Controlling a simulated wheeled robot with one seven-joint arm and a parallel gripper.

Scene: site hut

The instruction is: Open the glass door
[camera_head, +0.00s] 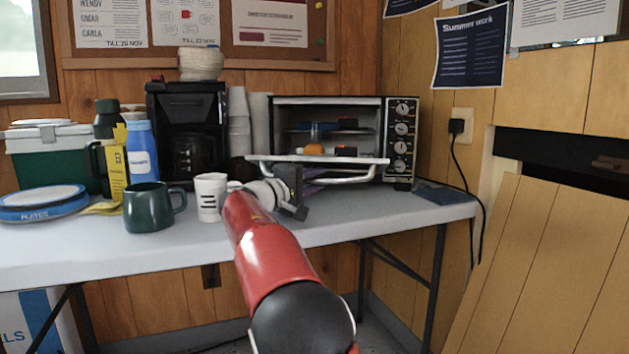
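The glass door (345,160) belongs to the toaster oven (388,103) at the back right of the table. It is swung down from the opening, with its pale edge and curved handle (345,179) facing me. The oven's inside shows above it, with a rack and small orange, red and dark items. My gripper (291,192) is at the left part of the door, in front of it, and overlaps the handle's left end in the picture. I cannot tell whether it touches the door. Its fingers are dark and small here, and their gap is hidden.
A white cup (210,197) stands close left of my gripper, with a green mug (150,208) farther left. A coffee maker (187,130) and stacked cups (239,122) stand behind. A dark cloth (440,194) lies right of the oven. The table's front right is clear.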

